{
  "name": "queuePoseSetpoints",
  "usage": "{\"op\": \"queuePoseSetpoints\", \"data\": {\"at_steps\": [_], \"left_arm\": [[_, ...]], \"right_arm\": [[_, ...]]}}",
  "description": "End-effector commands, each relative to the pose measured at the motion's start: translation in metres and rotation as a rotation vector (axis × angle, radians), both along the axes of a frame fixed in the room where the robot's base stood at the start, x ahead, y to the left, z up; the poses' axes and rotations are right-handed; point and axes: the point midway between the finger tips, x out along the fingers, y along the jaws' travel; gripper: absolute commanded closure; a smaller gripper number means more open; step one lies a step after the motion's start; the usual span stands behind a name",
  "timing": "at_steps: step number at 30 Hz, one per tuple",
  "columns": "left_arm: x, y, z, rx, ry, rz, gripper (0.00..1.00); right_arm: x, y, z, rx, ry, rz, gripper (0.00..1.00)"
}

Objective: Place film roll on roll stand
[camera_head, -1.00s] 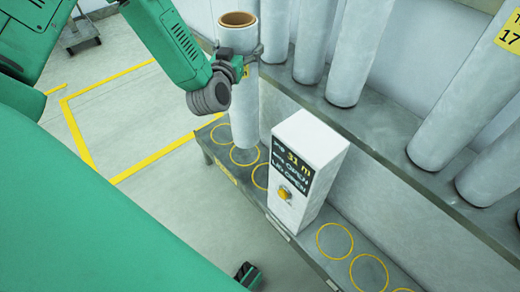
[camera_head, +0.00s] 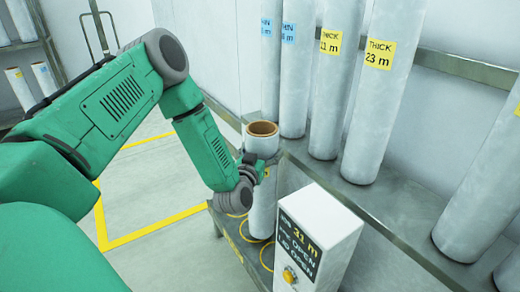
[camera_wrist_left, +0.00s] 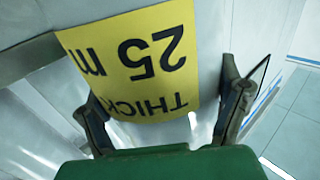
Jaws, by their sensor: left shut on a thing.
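The film roll (camera_head: 262,205) is a pale upright cylinder with a brown core at its top. My left gripper (camera_head: 256,171) is shut around its upper part. In the left wrist view the roll (camera_wrist_left: 208,60) fills the space between the fingers (camera_wrist_left: 168,115), and its yellow label (camera_wrist_left: 150,60) reads THICK 25 m, upside down. The roll's bottom is over the low metal bench (camera_head: 237,252) with yellow rings; I cannot tell whether it touches. Which part is the roll stand is not clear. My right gripper is not in view.
A white box (camera_head: 325,222) with a display reading 31 m and a yellow button stands on the bench, close right of the roll. Several labelled rolls, including THICK 23 m (camera_head: 382,100), stand on the shelf (camera_head: 395,205) behind. Open floor (camera_head: 150,205) lies left.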

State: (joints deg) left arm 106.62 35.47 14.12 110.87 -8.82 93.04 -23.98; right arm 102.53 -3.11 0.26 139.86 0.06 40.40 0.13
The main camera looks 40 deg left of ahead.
Motion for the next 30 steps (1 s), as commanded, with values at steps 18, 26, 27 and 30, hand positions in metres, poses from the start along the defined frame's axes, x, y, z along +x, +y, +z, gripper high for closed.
{"op": "queuePoseSetpoints", "data": {"at_steps": [18, 26, 27, 30], "left_arm": [[-0.001, 0.002, -0.029, 0.001, 0.007, 0.003, 0.00], [-0.010, 0.000, -0.030, -0.004, 0.007, 0.002, 0.00], [-0.015, -0.002, -0.029, -0.004, 0.008, 0.001, 0.00], [-0.034, -0.010, -0.029, -0.005, 0.010, 0.001, 0.00]], "right_arm": [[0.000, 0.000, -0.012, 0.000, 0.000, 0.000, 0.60], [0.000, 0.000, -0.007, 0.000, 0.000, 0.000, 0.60], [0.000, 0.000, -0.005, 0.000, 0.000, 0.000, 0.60], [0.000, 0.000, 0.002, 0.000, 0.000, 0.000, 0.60]]}}
